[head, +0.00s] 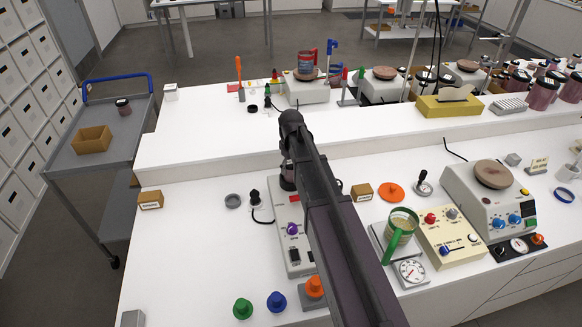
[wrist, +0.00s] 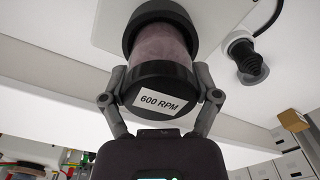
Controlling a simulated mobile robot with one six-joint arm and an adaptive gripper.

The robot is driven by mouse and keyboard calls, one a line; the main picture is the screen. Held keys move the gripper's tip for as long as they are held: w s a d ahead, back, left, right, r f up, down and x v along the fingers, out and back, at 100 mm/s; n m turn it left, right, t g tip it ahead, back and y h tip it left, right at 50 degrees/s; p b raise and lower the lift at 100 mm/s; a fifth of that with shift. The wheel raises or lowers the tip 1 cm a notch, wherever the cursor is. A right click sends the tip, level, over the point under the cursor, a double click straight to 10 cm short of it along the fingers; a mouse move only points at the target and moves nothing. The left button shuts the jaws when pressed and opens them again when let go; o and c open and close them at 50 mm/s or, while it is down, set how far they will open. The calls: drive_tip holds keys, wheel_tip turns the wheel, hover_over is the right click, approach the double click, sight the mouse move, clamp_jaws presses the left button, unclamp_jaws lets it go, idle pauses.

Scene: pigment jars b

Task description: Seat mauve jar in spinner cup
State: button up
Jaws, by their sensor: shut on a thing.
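The mauve jar (wrist: 165,47) shows in the wrist view with its black lid (wrist: 172,78) toward me, labelled "600 RPM". My gripper (wrist: 163,94) is shut on the lid, one finger on each side. The jar's far end meets a black round cup (wrist: 158,10) on the pale spinner unit (wrist: 103,20); whether it is fully down inside I cannot tell. In the head view the spinner unit (head: 294,240) stands on the white bench, with a purple knob and red display.
A small cardboard box (head: 362,192) and an orange disc (head: 391,191) lie right. Green (head: 242,308) and blue (head: 276,301) knobs stand in front. The bench's left part is mostly clear.

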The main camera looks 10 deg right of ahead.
drive_tip(key=shift+f+b, duration=0.4)
drive_tip(key=shift+f, duration=0.1)
drive_tip(key=o, duration=1)
drive_tip(key=shift+r, duration=0.1)
wheel_tip(320, 180, up, 10)
drive_tip(key=p, duration=1)
drive_tip(key=shift+s, duration=0.1)
idle(0.6)
drive_tip(key=s+f+m+b, duration=0.2)
drive_tip(key=s+f+b, duration=0.1)
drive_tip(key=s, duration=0.3)
drive_tip(key=s+f+m+b, duration=0.2)
drive_tip(key=s+f+b, duration=0.1)
drive_tip(key=s, duration=0.4)
drive_tip(key=s+f+m+b, duration=0.2)
drive_tip(key=s+f+b, duration=0.1)
drive_tip(key=s, duration=0.4)
drive_tip(key=shift+f, duration=0.1)
